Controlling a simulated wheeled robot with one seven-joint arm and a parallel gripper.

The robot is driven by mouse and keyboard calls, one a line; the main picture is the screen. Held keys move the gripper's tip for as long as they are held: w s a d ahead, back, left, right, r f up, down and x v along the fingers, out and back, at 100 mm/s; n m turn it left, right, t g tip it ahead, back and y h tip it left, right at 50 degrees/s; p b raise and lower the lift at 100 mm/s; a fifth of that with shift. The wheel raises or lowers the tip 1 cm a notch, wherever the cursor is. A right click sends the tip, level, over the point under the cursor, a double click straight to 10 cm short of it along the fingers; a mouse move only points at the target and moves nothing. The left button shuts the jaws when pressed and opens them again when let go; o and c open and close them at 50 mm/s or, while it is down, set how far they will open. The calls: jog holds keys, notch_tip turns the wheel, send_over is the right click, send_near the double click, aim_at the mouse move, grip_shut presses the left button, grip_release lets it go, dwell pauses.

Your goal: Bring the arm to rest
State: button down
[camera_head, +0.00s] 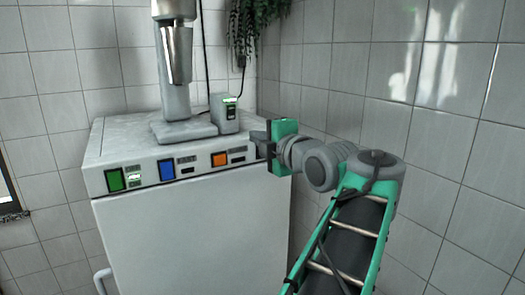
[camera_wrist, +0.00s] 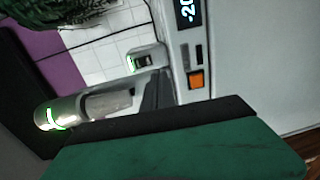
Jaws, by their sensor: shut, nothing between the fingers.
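My arm reaches up from the lower right in the head view. My gripper (camera_head: 257,137) is at its end, pointing left, with a green body. It is shut and empty, beside the front right top corner of the white cabinet (camera_head: 190,220). I cannot tell whether it touches the cabinet.
A drink mixer (camera_head: 175,110) with a metal cup (camera_head: 177,58) stands on the cabinet. A small grey box (camera_head: 225,114) with a green light is beside it. The panel has green, blue and orange buttons. A plant (camera_head: 250,30) hangs behind. Tiled walls enclose the corner.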

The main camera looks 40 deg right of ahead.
jog(key=shift+v, duration=0.75)
jog(key=shift+f, duration=0.15)
jog(key=w+a+f+m+g+y, duration=0.2)
jog(key=w+a+f+m+g, duration=0.15)
jog(key=a+f, duration=0.6)
jog(key=w+a+f+m+g+y, duration=0.25)
jog(key=w+a+f+m, duration=0.2)
jog(key=a+f, duration=0.5)
jog(key=s+a+f+m+g, duration=0.3)
jog(key=s+a+f, duration=0.3)
jog(key=f, duration=0.3)
jog(key=s+a+f+m+g, duration=0.3)
jog(key=s+a+f, duration=0.3)
jog(key=s+f, duration=0.2)
jog(key=shift+a+f+m+g+p, duration=0.3)
jog(key=shift+f+m+g+p, duration=0.1)
jog(key=shift+f+g, duration=0.2)
